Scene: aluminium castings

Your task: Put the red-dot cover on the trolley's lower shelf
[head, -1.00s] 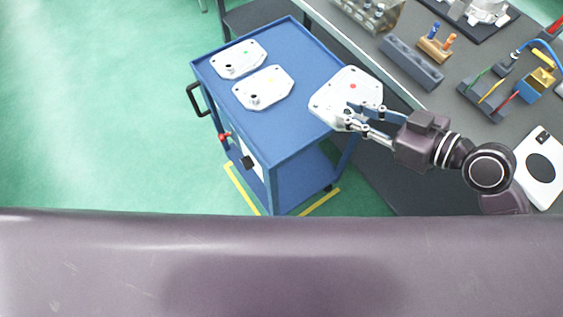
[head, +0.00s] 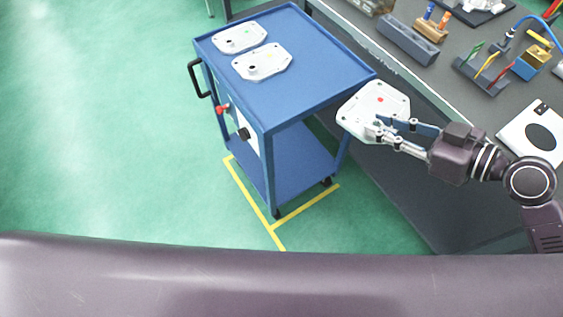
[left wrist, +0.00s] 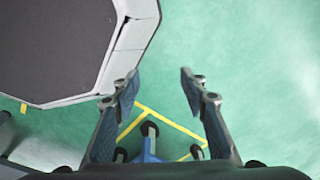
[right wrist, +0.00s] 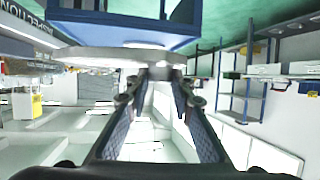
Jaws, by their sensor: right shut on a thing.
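The red-dot cover (head: 362,108) is a pale metal plate with a red dot. My right gripper (head: 385,128) is shut on its near edge and holds it just off the right side of the blue trolley (head: 312,62), about at top height. In the right wrist view the cover (right wrist: 110,58) is seen edge-on at the fingertips (right wrist: 158,76), with blue trolley parts behind it. The trolley's lower shelf (head: 298,165) shows bare where visible; the trolley top hides its rear. My left gripper (left wrist: 160,84) is open and empty above the green floor, seen only in the left wrist view.
Two other covers lie on the trolley top: one with a green dot (head: 238,40) and one with an orange dot (head: 262,62). A grey workbench (head: 470,115) with tool blocks stands at the right. Trolley posts flank the lower shelf. Floor at left is clear.

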